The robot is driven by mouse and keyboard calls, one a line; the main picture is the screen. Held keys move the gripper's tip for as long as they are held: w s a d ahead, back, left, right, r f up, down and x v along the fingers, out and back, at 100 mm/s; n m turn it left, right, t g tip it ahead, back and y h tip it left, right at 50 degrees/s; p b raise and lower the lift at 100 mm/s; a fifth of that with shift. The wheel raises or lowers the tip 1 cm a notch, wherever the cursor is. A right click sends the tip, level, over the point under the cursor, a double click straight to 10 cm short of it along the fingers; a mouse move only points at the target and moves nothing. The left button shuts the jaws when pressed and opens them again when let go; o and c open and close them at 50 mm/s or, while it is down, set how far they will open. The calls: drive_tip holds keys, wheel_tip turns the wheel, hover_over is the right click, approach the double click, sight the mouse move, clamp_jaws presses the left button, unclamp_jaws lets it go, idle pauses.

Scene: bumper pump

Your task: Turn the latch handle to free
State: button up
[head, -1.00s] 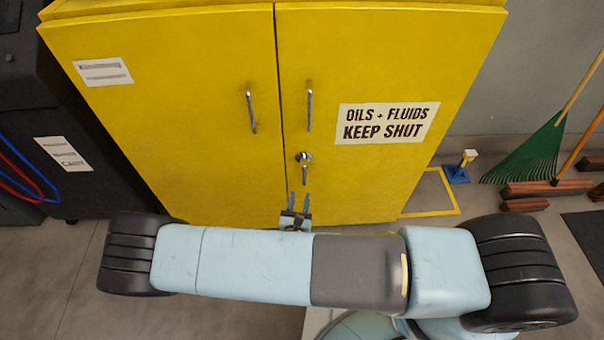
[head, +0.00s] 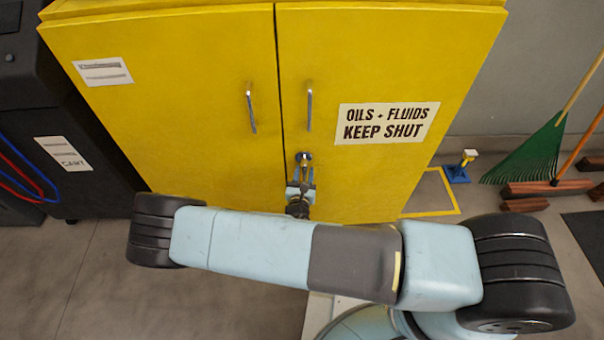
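The yellow cabinet (head: 200,110) stands ahead with both doors shut. The latch handle (head: 304,157) is a small metal piece on the right door, near the seam and below the two pull handles. Its round top shows; its lower lever is partly hidden by my gripper. My gripper (head: 302,176) is at the latch from below, with its fingers on either side of the lever. I cannot tell whether the fingers touch the lever or have closed on it.
Upright pull handles (head: 251,110) and (head: 309,106) stick out above the latch. A dark cart (head: 60,130) with red and blue hoses stands at left. A blue stand (head: 457,173), a green rake (head: 530,155) and wooden blocks (head: 545,188) are at right.

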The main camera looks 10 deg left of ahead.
drive_tip(key=shift+c, duration=0.2)
clamp_jaws()
